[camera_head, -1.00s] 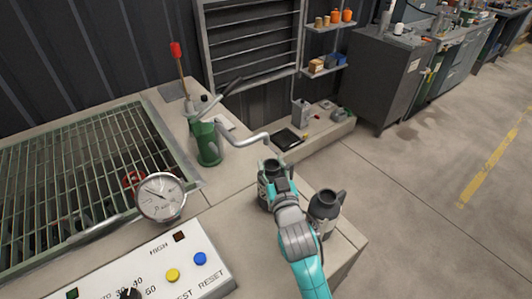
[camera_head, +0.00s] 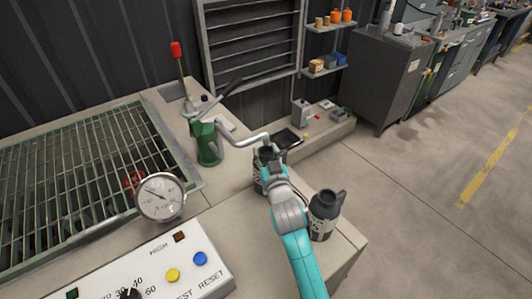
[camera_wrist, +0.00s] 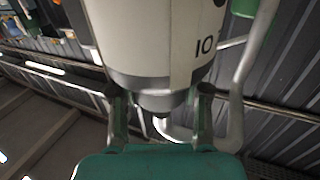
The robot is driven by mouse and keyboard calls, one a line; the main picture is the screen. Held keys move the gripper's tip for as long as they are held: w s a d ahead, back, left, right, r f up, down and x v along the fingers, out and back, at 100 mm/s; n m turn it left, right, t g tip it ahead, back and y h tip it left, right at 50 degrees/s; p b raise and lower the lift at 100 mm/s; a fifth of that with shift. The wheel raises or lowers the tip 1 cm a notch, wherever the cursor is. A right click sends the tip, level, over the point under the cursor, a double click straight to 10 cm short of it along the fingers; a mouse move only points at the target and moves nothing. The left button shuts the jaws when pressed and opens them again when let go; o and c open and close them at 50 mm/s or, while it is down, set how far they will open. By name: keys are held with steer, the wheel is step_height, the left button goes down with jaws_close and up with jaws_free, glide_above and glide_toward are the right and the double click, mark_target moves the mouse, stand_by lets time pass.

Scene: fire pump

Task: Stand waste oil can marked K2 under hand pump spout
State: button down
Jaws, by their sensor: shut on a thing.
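My gripper (camera_head: 272,180) is shut on a dark oil can (camera_head: 259,171), seen in part behind my wrist. In the wrist view, its pale band (camera_wrist: 150,40) with a partly visible dark marking fills the top centre, between my fingers (camera_wrist: 160,108); I cannot read K2 there. The green hand pump (camera_head: 208,145) stands behind and left on the bench. Its grey spout (camera_head: 246,138) reaches right, and its end is close to the top of the held can. Whether the can's base touches the bench is hidden.
A second dark can (camera_head: 323,212) with a pale label stands upright near the bench's right edge; its marking is too small to read. A pressure gauge (camera_head: 160,196), a control panel (camera_head: 185,262) and a green grating (camera_head: 75,180) lie left. The bench between gauge and cans is clear.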

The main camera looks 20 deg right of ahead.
steer(key=c, duration=0.6)
jaws_free()
steer(key=shift+f, duration=0.15)
steer(key=shift+o, duration=0.2)
steer(key=shift+s, duration=0.1)
steer(key=s+a, duration=0.1)
steer(key=s, duration=1)
steer(key=shift+s, duration=0.4)
